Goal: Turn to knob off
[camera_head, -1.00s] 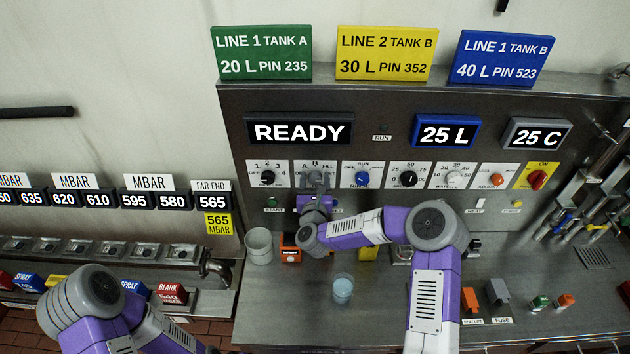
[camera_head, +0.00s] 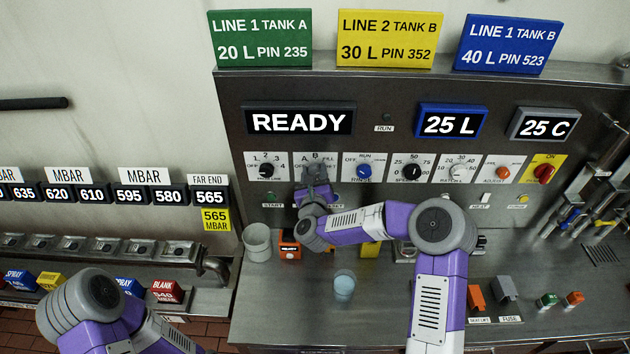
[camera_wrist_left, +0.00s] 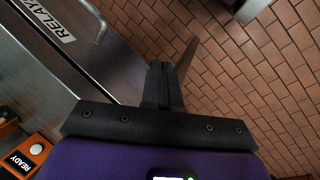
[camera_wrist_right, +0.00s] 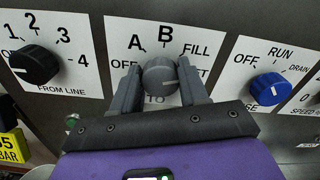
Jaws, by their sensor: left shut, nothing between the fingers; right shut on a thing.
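The grey TO knob (camera_wrist_right: 160,76) sits on a white plate marked OFF, A, B, FILL and a partly hidden label on the right. My right gripper (camera_wrist_right: 158,80) is shut on it, one finger on each side. A pale line shows on the knob's face, low and toward the right; the gripper partly hides the plate. In the head view my right gripper (camera_head: 314,178) reaches up to the panel at this plate, under the READY display. My left gripper (camera_wrist_left: 163,75) is shut and empty, above the brick floor beside a metal edge.
The black FROM LINE knob (camera_wrist_right: 34,64) is left of the held knob, and the blue RINSE knob (camera_wrist_right: 268,88) is right of it. A beaker (camera_head: 344,285), a grey cup (camera_head: 257,242) and an orange READY box (camera_head: 289,248) stand on the counter below my right arm.

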